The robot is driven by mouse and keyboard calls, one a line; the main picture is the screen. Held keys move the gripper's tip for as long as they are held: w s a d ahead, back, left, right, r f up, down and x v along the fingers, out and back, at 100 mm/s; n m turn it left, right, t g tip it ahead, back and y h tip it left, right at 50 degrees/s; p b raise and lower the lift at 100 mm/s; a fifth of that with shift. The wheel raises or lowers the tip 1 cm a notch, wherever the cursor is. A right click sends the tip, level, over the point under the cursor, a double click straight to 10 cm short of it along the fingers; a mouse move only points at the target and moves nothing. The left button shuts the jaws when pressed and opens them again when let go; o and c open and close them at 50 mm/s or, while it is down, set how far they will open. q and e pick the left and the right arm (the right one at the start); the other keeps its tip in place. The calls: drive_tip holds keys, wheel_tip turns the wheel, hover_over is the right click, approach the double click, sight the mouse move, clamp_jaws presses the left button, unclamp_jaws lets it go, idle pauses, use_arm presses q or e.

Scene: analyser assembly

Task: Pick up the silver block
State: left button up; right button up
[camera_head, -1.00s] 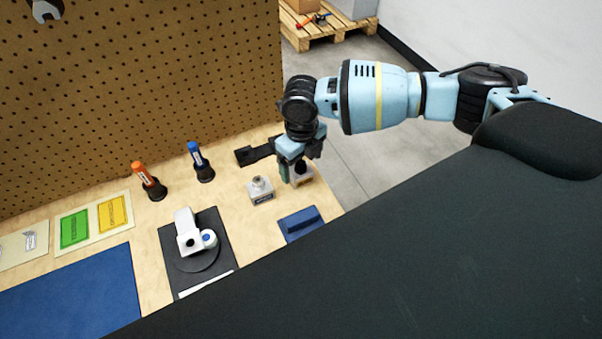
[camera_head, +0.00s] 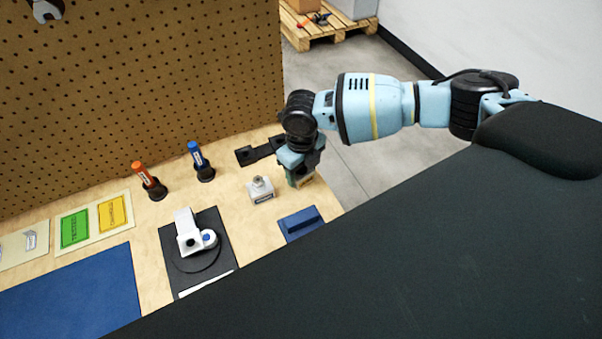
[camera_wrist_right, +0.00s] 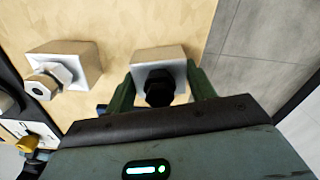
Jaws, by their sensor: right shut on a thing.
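My right gripper (camera_head: 298,180) is low over the right end of the table. In the right wrist view its green fingers (camera_wrist_right: 161,88) are shut on the sides of a pale silver-grey block with a black hex knob (camera_wrist_right: 160,58). In the head view the gripper hides most of that block. A second pale silver-grey block with a metal hex knob (camera_head: 261,188) stands on the table just left of the gripper. It also shows in the right wrist view (camera_wrist_right: 75,60), apart from the fingers. My left gripper is not in view.
A dark flat part (camera_head: 258,154) lies behind the blocks. A blue holder (camera_head: 300,223) is in front, near the table edge. A white device (camera_head: 188,233) stands on a black mat (camera_head: 217,223). Orange (camera_head: 143,174) and blue (camera_head: 195,153) bottles stand left. The pegboard (camera_head: 140,90) rises behind.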

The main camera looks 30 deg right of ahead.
drive_tip(key=shift+r, duration=0.2)
drive_tip(key=shift+c, duration=0.5)
wheel_tip(320, 180, up, 10)
drive_tip(key=shift+f, duration=0.15)
